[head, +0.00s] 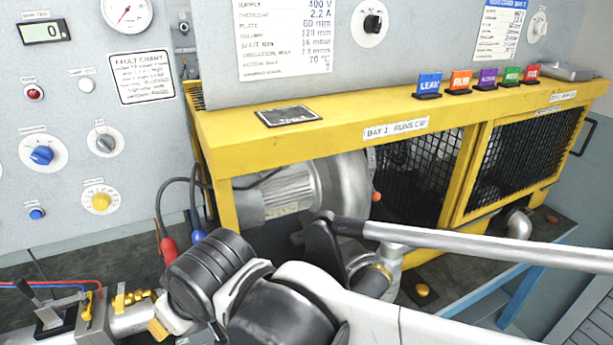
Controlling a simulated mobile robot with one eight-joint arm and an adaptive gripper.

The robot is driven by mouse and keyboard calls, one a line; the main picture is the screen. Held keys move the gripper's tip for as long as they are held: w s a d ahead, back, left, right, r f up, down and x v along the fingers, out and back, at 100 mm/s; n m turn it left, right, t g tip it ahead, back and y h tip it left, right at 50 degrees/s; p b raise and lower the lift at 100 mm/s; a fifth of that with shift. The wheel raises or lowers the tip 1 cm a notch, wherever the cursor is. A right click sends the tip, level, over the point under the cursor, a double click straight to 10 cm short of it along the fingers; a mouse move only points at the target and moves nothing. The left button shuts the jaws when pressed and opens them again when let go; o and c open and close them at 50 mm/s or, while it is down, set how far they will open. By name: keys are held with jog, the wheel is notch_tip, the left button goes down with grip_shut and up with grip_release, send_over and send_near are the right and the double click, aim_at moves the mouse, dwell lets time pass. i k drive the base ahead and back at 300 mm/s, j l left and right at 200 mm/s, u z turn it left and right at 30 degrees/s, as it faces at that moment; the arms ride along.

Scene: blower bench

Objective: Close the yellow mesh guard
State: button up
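The yellow mesh guard (452,205) is a yellow frame with black wire mesh on the right half of the yellow housing (300,135). A black handle (586,138) stands out at its right end. Left of this framed panel, the bay is uncovered at the front, showing a silver blower motor (290,195) and a rounded casing (345,185). More black mesh (415,170) shows beside the casing; I cannot tell whether it belongs to the guard. My arm crosses the foreground below the bay. My gripper is not visible.
Colored tags (484,79) and a metal tray (567,72) sit on the housing top. Red (168,250) and blue plugs hang on cables at left. Pipe fittings (517,223) stick out low in front. A control panel with knobs (42,155) fills the left.

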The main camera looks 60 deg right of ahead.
aim_at(458, 218)
jog(key=z, duration=3.35)
jog(key=i, duration=0.1)
